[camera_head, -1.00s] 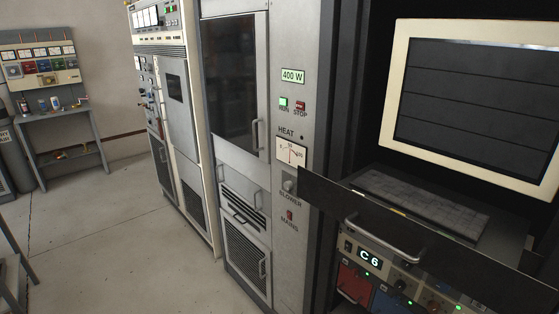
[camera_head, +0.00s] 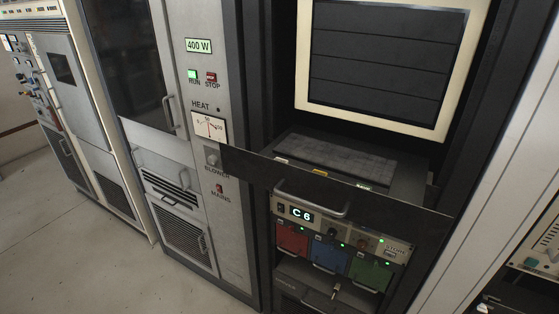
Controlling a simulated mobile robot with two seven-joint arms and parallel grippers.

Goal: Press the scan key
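I cannot make out a key marked scan. A pulled-out drawer with a keyboard (camera_head: 340,158) sits under the cream-framed monitor (camera_head: 387,68), whose screen is dark with faint horizontal lines. Small white and yellow pieces (camera_head: 320,173) show along the drawer's front edge; their lettering is too small to read. Below the drawer is a control panel (camera_head: 345,230) with a lit display reading "C 6" (camera_head: 301,214), knobs, green lights and a small labelled button at its right end (camera_head: 390,252). Neither of my grippers is in view.
The drawer's dark front (camera_head: 400,203) with a metal handle (camera_head: 312,200) juts out over the panel. Red, blue and green modules (camera_head: 329,255) sit below. To the left, a grey cabinet carries RUN and STOP buttons (camera_head: 202,76) and a heat meter (camera_head: 208,127). Open floor (camera_head: 70,250) lies at lower left.

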